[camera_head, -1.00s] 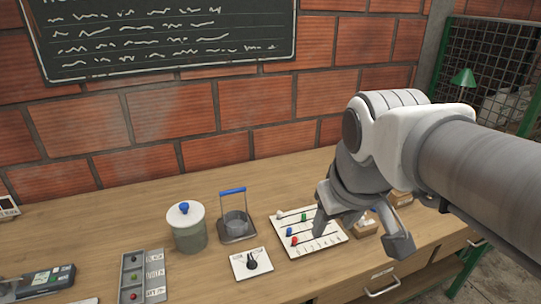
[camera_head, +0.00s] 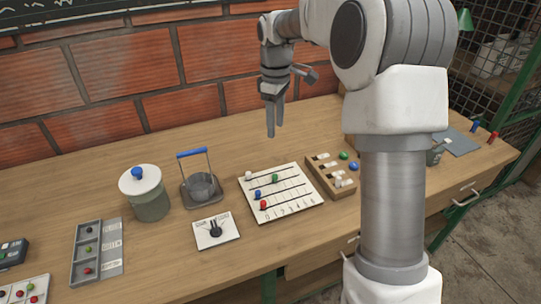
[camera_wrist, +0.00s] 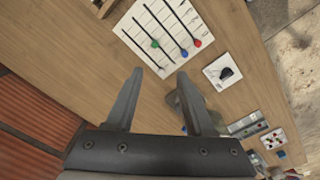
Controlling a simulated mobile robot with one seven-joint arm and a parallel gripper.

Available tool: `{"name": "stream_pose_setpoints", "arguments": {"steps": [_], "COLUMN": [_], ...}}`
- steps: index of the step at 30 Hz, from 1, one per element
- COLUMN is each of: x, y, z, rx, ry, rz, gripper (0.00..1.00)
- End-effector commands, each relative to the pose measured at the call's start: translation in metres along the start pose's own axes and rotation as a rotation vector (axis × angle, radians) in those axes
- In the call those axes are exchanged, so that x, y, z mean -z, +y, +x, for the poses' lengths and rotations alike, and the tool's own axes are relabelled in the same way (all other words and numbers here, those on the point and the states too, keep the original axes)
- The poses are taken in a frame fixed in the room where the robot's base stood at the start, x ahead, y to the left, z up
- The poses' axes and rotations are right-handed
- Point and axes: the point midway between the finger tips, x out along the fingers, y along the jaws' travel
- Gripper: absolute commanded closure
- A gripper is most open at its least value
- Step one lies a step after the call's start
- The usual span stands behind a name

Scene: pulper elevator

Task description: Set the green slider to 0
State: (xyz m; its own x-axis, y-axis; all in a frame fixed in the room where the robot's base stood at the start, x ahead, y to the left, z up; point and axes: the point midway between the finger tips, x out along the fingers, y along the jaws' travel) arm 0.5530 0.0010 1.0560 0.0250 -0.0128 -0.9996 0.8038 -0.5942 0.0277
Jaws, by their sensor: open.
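A white slider board (camera_head: 306,203) lies on the table with dark tracks and small number marks along its front edge. My gripper (camera_head: 272,134) hangs above and behind the board, fingers down, empty. In the wrist view the open fingers (camera_wrist: 160,74) are apart, with the green slider (camera_wrist: 155,43) beyond them. Nothing touches the board.
A wooden block tray (camera_head: 345,192) stands close right of the board. A wire-handled holder (camera_head: 200,190), a lidded jar (camera_head: 150,203) and a dial plate (camera_head: 216,232) are to its left. The brick wall (camera_head: 125,70) rises behind. Bare table lies between board and wall.

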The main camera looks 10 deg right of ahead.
Motion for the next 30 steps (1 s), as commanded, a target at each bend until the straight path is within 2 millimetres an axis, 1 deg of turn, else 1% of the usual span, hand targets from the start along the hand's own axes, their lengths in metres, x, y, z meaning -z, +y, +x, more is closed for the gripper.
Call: {"name": "stream_pose_setpoints", "arguments": {"steps": [1,4,8,11,14,24,30], "x": [0.003,0.006,0.007,0.007,0.006,0.006,0.006], "y": [0.005,0.011,0.013,0.012,0.011,0.009,0.007], "z": [0.009,0.018,0.026,0.037,0.055,0.130,0.168], "rx": [0.012,0.025,0.031,0.032,0.032,0.032,0.032], "ry": [-0.001,-0.003,-0.005,-0.006,-0.007,-0.006,-0.006], "rz": [-0.015,-0.039,-0.050,-0.050,-0.049,-0.048,-0.048], "gripper": [0.47,0.47,0.47,0.47,0.47,0.47,0.47]}}
